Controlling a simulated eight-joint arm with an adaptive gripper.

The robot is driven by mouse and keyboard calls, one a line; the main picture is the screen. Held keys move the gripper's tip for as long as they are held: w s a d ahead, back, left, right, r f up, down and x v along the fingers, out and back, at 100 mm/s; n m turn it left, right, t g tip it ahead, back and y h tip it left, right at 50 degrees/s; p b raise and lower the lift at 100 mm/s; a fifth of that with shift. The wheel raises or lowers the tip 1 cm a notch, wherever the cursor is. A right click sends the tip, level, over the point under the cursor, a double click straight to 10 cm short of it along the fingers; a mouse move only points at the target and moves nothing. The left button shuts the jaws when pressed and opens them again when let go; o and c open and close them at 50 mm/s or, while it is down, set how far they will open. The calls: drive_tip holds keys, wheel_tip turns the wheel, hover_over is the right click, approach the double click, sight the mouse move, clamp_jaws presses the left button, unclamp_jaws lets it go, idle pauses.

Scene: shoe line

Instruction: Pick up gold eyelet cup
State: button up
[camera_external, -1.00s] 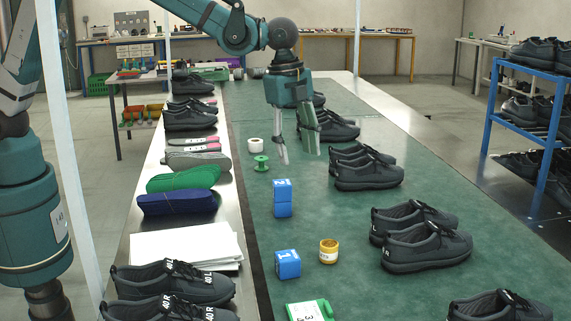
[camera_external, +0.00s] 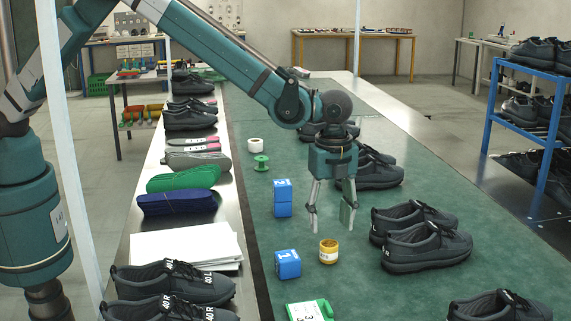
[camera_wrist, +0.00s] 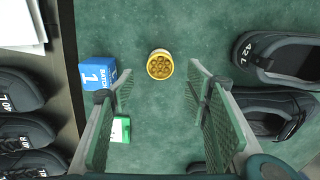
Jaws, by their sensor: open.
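The gold eyelet cup (camera_external: 328,252) stands upright on the green mat, right of a blue block marked 1. In the wrist view the cup (camera_wrist: 160,65) is seen from above with gold eyelets inside, ahead of and between the two fingers. My gripper (camera_external: 332,222) is open and empty, pointing down above the mat, just behind and above the cup in the external view. It does not touch the cup. The open fingers also show in the wrist view (camera_wrist: 160,88).
Blue block 1 (camera_external: 288,264) is left of the cup, with stacked blue blocks (camera_external: 282,198) behind it. A green card holder (camera_external: 310,311) lies in front. A pair of black shoes (camera_external: 425,248) stands to the right. A green spool (camera_external: 261,163) is farther back.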

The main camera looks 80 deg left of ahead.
sight(329, 243)
drive_tip(key=shift+f, duration=0.15)
drive_tip(key=shift+f, duration=1.3)
drive_tip(key=shift+f+b, duration=0.4)
drive_tip(key=shift+f, duration=2.2)
drive_tip(key=c, duration=1)
